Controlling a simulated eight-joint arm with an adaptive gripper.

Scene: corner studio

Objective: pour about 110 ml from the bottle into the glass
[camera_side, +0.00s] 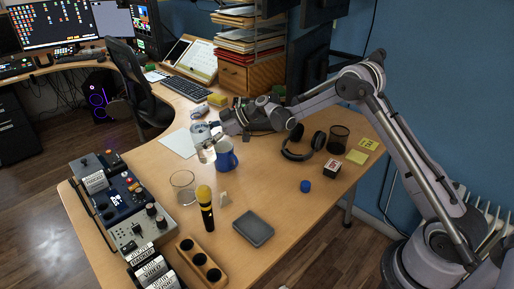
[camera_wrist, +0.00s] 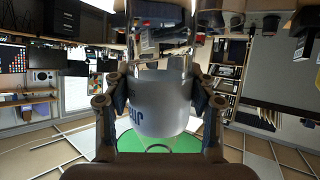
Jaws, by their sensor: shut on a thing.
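My gripper (camera_side: 214,134) is shut on the clear bottle (camera_side: 201,137) and holds it above the table, left of the blue mug. In the wrist view the bottle (camera_wrist: 162,112) sits between my two fingers (camera_wrist: 161,92), with a pale label and dark lettering. It looks tilted in the side view; its mouth and liquid level are too small to tell. The clear glass (camera_side: 183,187) stands on the table below and slightly left of the bottle, apart from it. It looks empty. No stream shows between them.
A blue mug (camera_side: 225,156) stands close by the bottle. A grey tray (camera_side: 253,228), headphones (camera_side: 304,143) and a blue cap-like piece (camera_side: 305,186) lie on the table (camera_side: 275,200).

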